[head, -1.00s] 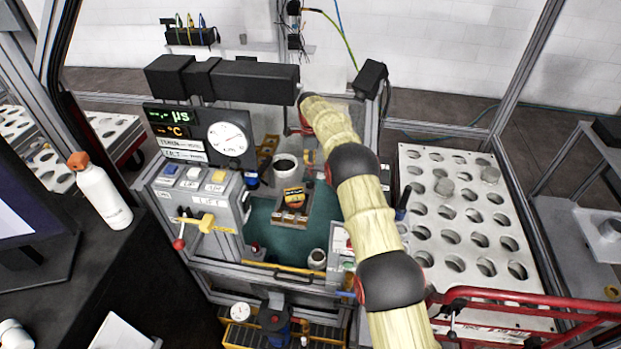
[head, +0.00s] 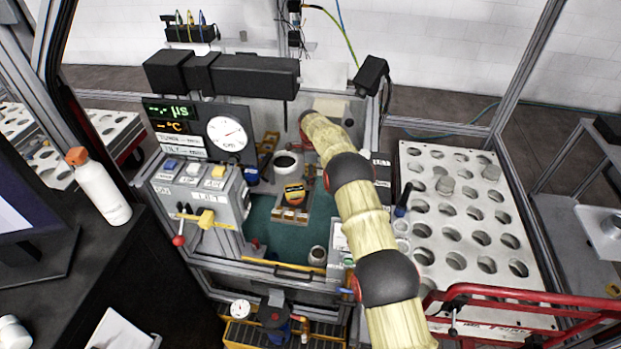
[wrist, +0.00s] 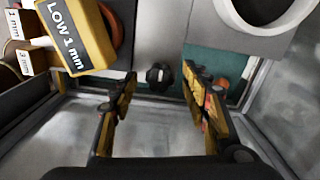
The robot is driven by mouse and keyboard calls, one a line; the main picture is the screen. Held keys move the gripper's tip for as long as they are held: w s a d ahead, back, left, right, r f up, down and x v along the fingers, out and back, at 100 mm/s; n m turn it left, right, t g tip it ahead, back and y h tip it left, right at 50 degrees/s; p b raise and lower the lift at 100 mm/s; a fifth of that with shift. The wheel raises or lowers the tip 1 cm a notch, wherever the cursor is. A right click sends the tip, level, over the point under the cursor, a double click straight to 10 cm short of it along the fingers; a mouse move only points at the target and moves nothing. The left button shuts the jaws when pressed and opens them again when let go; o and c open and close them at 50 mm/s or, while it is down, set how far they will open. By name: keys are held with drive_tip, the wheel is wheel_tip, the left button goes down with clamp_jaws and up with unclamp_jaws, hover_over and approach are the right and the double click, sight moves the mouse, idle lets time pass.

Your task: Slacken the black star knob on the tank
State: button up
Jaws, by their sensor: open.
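The black star knob (wrist: 158,75) shows in the wrist view, small and dark, against a grey wall at the upper middle. My gripper (wrist: 159,80) is open, its two yellow-and-black fingers apart, with the knob appearing in the gap beyond the fingertips. I see no contact between fingers and knob. In the head view my arm reaches over the tank (head: 263,238), which has a green floor; my gripper and the knob cannot be made out there.
A yellow block marked LOW 1 mm (wrist: 75,35) stands close on the left in the wrist view. A white round cup (wrist: 262,8) is at upper right. A perforated white rack (head: 465,215) and red rail (head: 530,300) stand right of the tank.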

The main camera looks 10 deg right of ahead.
drive_tip(key=shift+c, duration=0.8)
drive_tip(key=c, duration=1)
